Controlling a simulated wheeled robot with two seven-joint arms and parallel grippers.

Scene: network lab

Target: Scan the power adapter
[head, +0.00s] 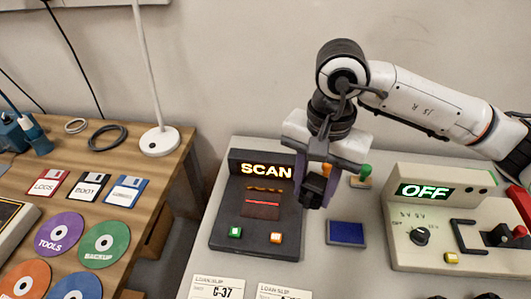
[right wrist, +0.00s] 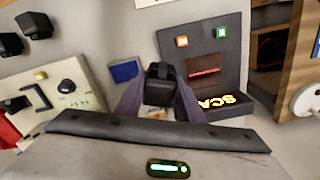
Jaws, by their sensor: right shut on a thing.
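The black power adapter (head: 314,186) is in my right gripper (head: 318,190), held between its two purple-grey fingers. It also shows in the right wrist view (right wrist: 160,85), between the fingertips. The dark scanner (head: 224,220) stands on the grey table, with a lit SCAN sign, a red line across its window (head: 262,206), a green button (head: 235,232) and an orange button (head: 276,238). In the head view the adapter is just right of the scanner window; its height above the table is hard to tell. My left gripper is out of view.
A beige device with an OFF display (head: 425,191), a knob and a black bracket stands at the right. A blue pad (head: 346,233) lies between it and the scanner. Paper slips (head: 217,288) lie in front. A wooden table (head: 150,195) with disks and a lamp is at the left.

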